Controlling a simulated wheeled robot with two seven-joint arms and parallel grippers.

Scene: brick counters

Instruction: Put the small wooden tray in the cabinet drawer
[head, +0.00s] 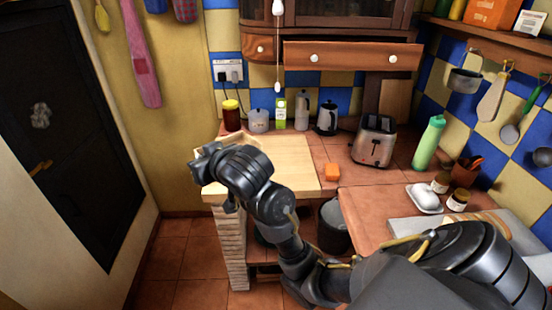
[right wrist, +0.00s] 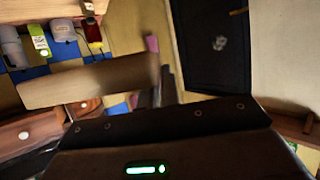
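The wooden cabinet's drawer front (head: 353,56), with two white knobs, stands forward of the cabinet at the upper middle and looks pulled out. A blurred pale wooden bar-like piece (right wrist: 85,82) lies close in front of my right gripper's dark body in the right wrist view. It may be the small wooden tray seen edge-on. In the head view, a pale rim (head: 238,138) shows behind my right gripper (head: 203,162), over the light wooden counter top. My right fingers are too hidden to tell whether they grip it. My left gripper is out of view.
A red jar (head: 231,116), a canister (head: 258,120), a kettle (head: 327,118) and a toaster (head: 374,141) line the back of the counter. A bucket (head: 333,228) stands below the counter. A cord hangs left of the drawer.

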